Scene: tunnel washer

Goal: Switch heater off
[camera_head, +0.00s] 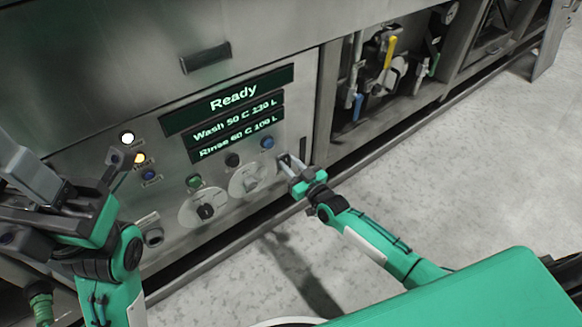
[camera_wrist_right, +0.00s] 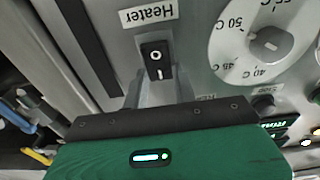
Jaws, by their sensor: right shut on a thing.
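The heater switch (camera_wrist_right: 156,60) is a small black rocker marked O and I. The white label "Heater" (camera_wrist_right: 149,15) beside it reads upside down in the right wrist view. I cannot tell which side is pressed in. My right gripper (camera_head: 285,162) is at the lower right of the control panel in the head view.
A display (camera_head: 233,97) reads Ready, with wash and rinse lines below. Left of my right gripper are a temperature dial (camera_head: 249,180), another dial (camera_head: 204,211) and several buttons. An open bay with a yellow-handled valve (camera_head: 390,52) lies right. The floor (camera_head: 470,150) is clear.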

